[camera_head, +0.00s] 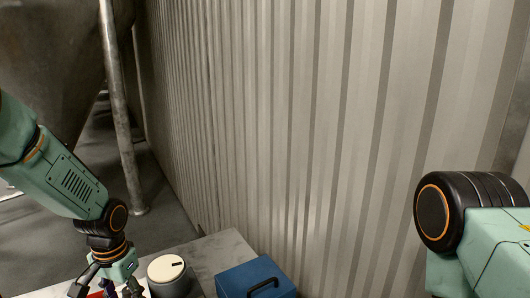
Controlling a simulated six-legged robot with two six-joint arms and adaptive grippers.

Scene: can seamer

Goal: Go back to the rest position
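My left arm comes in from the left and bends down to the table. My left gripper (106,288) is at the bottom left, pointing down, with its dark fingers cut off by the lower picture edge. Whether it is open or shut does not show. A bit of something red shows beside and behind the fingers, mostly hidden. My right arm shows only as a green and black joint at the right edge; its gripper is out of the picture.
A grey table (215,249) carries a round grey container with a cream lid (166,268), just right of my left gripper, and a blue box with a black handle (238,277). A corrugated metal wall (300,130) rises behind. A metal post (121,110) stands at the left.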

